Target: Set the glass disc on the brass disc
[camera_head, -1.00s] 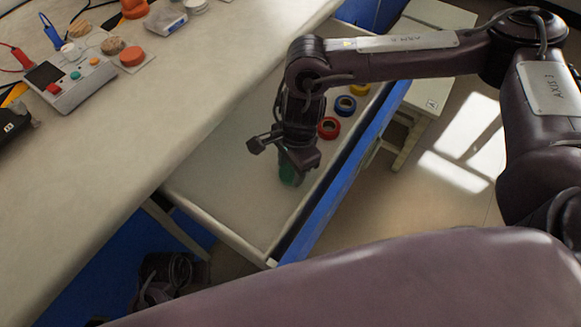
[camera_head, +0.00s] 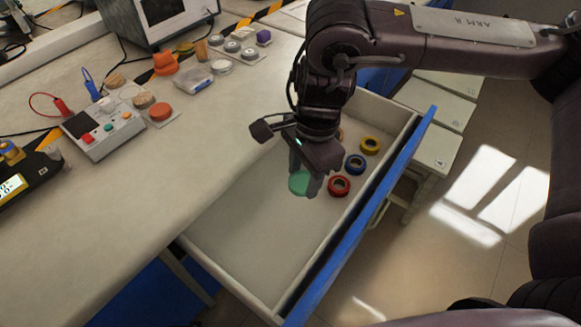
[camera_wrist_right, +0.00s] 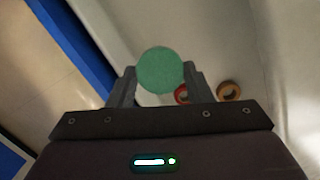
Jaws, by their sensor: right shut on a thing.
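A green, round disc, which looks like the glass disc (camera_head: 299,183), is held between the fingertips of my right gripper (camera_head: 306,180). It hangs above the open drawer. In the right wrist view the glass disc (camera_wrist_right: 161,68) shows face-on between the two fingers of the right gripper (camera_wrist_right: 161,82). Several small discs stand on the bench at the back left, among them a tan disc (camera_head: 144,101) and an orange disc (camera_head: 160,112). I cannot tell which of them is the brass disc. My left gripper is not in view.
A control box (camera_head: 102,131) with cables and a clear case (camera_head: 193,80) stand on the bench. The bench's near part is clear.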

